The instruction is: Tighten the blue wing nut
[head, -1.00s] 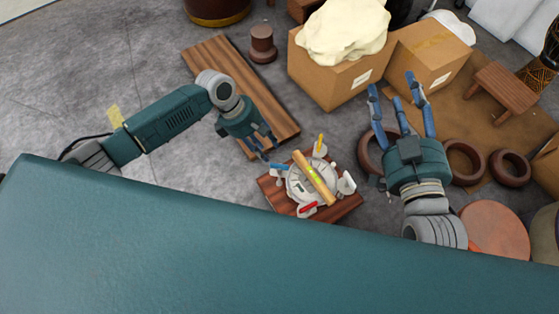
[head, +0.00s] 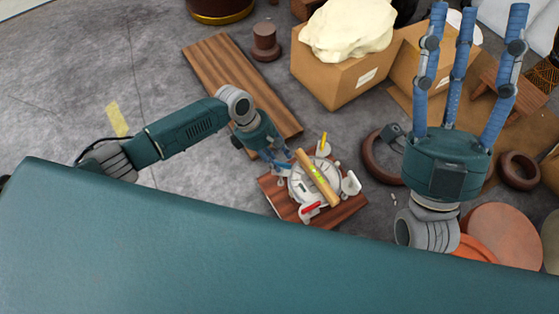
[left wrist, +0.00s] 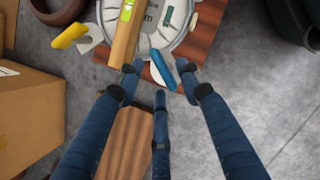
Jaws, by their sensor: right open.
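A round pale drum head (head: 302,184) lies on a small wooden board (head: 283,208); a wooden bar with a level vial (head: 318,178) lies across it. The blue wing nut (left wrist: 162,72) is at the drum's rim in the left wrist view. My left gripper (left wrist: 161,82) is open there, its fingertips on either side of the nut; contact cannot be told. In the head view my left gripper (head: 281,158) reaches the board's upper left and partly hides the nut. My right gripper (head: 478,20) is open and empty, raised at the right, fingers pointing up the picture.
Yellow (head: 323,144), red (head: 310,210) and white (head: 351,183) wing nuts sit around the rim. A long wooden plank (head: 225,70) lies behind the left arm. Cardboard boxes (head: 340,75) and dark rings (head: 518,170) are at the right.

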